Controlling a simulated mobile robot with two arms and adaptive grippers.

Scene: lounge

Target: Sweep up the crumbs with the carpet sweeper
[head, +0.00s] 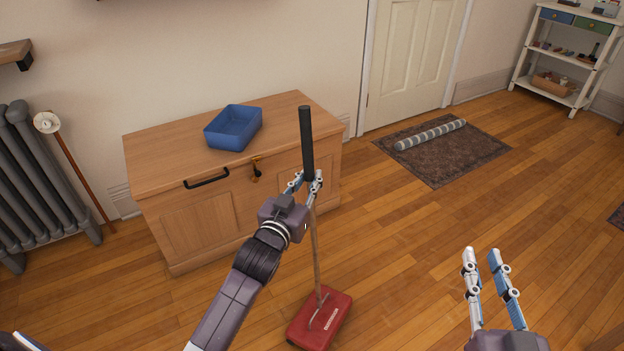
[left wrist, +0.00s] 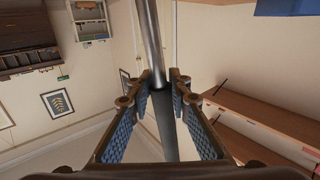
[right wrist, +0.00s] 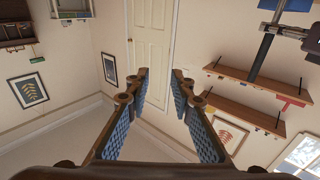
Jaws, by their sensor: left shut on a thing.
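The carpet sweeper has a red head (head: 320,321) that rests on the wooden floor in front of the chest. Its thin pole rises nearly upright to a black grip (head: 306,140). My left gripper (head: 309,179) is shut on the handle near the lower end of the black grip. In the left wrist view, the handle (left wrist: 152,45) passes between the fingers. My right gripper (head: 481,252) is empty and open, above the floor at the lower right. Its spread fingers also show in the right wrist view (right wrist: 160,82). I cannot make out any crumbs.
A wooden chest (head: 190,220) with a blue bin (head: 232,128) on top stands behind the sweeper. A radiator (head: 35,180) is at the left. A dark rug (head: 455,165) with a striped roll (head: 430,134) lies by the door. The floor between the sweeper and rug is clear.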

